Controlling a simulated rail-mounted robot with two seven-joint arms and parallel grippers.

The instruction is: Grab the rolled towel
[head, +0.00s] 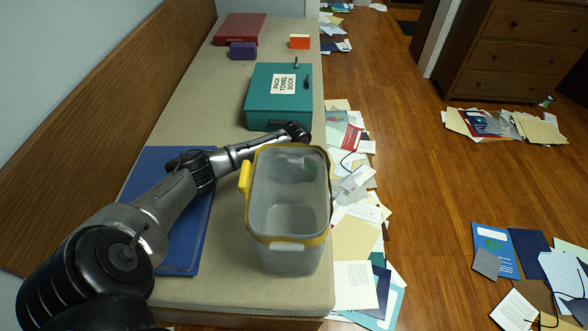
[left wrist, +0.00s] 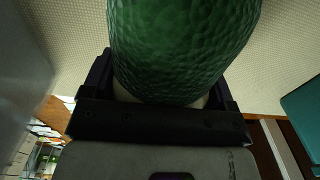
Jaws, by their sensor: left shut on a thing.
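A green, rounded roll with a dimpled surface, which I take to be the rolled towel (left wrist: 185,45), fills the upper middle of the left wrist view. My left gripper (left wrist: 165,98) is shut on it, with jaw parts showing on both sides of its lower end. In the head view my left arm reaches over the bench, and its gripper is hidden behind the bin. A blurred green patch shows through the bin's far wall. My right gripper is in neither view.
A translucent bin (head: 286,262) with a yellow rim stands close in front of the wrist. A teal labelled box (head: 262,108), a purple item (head: 243,50), an orange-white box (head: 300,41) and a red case (head: 239,28) are behind. A blue flat panel (head: 190,250) lies under my arm.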

